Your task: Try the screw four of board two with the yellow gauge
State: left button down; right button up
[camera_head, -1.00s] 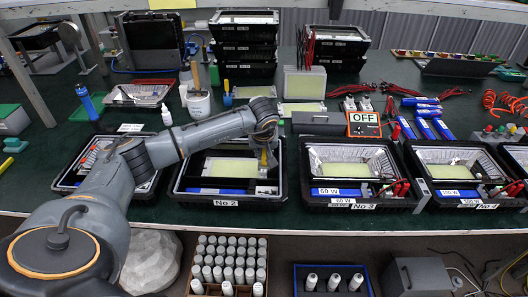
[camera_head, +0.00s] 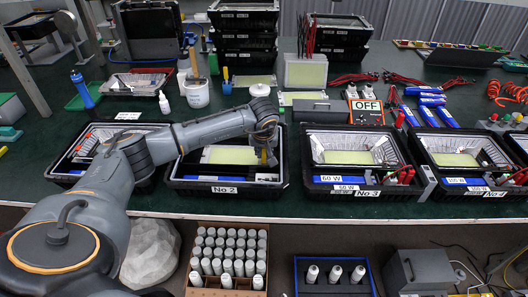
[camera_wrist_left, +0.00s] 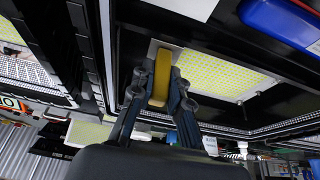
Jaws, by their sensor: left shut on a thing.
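The No 2 floodlight housing (camera_head: 176,180) is an open black case at the middle of the bench. It holds a pale yellow LED board (camera_head: 228,155), also in the left wrist view (camera_wrist_left: 215,72). My left gripper (camera_head: 268,154) is over the right part of this housing, pointing down. In the left wrist view its fingers (camera_wrist_left: 160,92) are shut on the yellow gauge (camera_wrist_left: 162,70), whose far end overlaps a pale strip at the board's edge. I cannot tell if it touches. The screws are too small to tell apart. My right gripper is out of view.
The No 3 housing (camera_head: 308,181) stands close on the right, and another housing (camera_head: 64,174) lies left under my arm. A white pot (camera_head: 197,95) and an orange OFF box (camera_head: 367,112) are behind. A bottle crate (camera_head: 266,281) stands below the bench.

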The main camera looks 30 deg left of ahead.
pick_arm(q)
jog(key=shift+f, duration=0.15)
dwell(0.7)
jog(key=shift+b, duration=0.35)
jog(key=shift+f, duration=0.3)
dwell(0.8)
dwell(0.5)
jog(key=shift+f+b, duration=0.2)
jog(key=shift+b, duration=0.3)
dwell(0.7)
jog(key=shift+r+p, duration=2.95)
jog(key=shift+r, duration=1.6)
